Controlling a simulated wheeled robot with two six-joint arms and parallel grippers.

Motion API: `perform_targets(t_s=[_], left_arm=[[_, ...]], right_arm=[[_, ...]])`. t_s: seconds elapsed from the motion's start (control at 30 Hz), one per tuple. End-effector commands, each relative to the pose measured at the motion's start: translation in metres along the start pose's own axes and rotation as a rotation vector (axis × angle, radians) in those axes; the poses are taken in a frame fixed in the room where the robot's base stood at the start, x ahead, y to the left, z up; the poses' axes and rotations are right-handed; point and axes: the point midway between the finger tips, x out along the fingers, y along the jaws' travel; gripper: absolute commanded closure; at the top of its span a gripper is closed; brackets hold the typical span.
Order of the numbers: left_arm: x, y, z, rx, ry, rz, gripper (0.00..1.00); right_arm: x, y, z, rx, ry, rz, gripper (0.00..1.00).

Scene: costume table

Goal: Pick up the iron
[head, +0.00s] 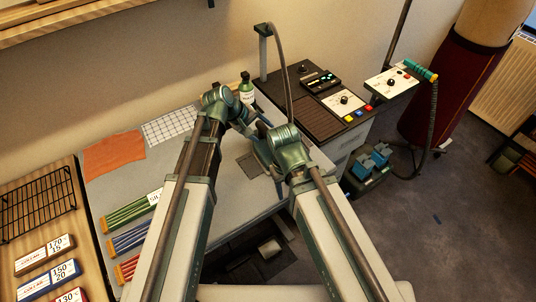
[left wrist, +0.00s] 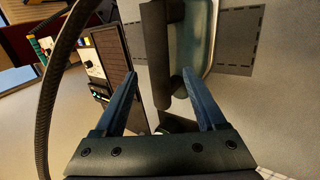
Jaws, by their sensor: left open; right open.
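The iron (left wrist: 200,50) shows in the left wrist view as a grey-teal metal body with a dark handle (left wrist: 155,45) along its left side. It rests on a dark grey patch with a dashed border (left wrist: 240,42). My left gripper (left wrist: 160,75) is open, its two blue fingers on either side of the handle's near end; I cannot tell whether they touch it. In the head view my left gripper (head: 262,129) is over the ironing surface, and the iron is mostly hidden by my arms. My right gripper (head: 279,188) is open, low beside the surface's right edge, partly hidden by its wrist.
A cable (head: 289,75) arches from a post at the back. A green bottle (head: 246,88) stands close behind my left gripper. A control station (head: 320,120) is at the right. An orange cloth (head: 113,153), a checked cloth (head: 170,126) and striped bundles (head: 130,210) lie left.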

Motion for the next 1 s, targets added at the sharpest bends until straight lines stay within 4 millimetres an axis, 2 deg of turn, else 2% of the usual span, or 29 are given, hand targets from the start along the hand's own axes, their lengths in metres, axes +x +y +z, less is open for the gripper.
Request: perform_targets(t_s=[0.23,0.6,0.87,1.0], left_arm=[[0.007,0.0,-0.001,0.001,0.0,0.0,0.27],[0.052,0.0,-0.003,0.001,-0.001,0.001,0.27],[0.051,0.001,-0.002,0.0,0.0,0.0,0.27],[0.051,0.001,-0.002,0.0,0.0,0.0,0.52]], right_arm=[[0.006,-0.001,0.0,0.0,0.0,0.0,0.5],[0.043,-0.004,-0.003,0.001,0.0,0.0,0.5],[0.041,-0.004,-0.002,0.001,0.0,0.0,0.5],[0.041,-0.004,-0.002,0.0,0.0,0.0,0.5]])
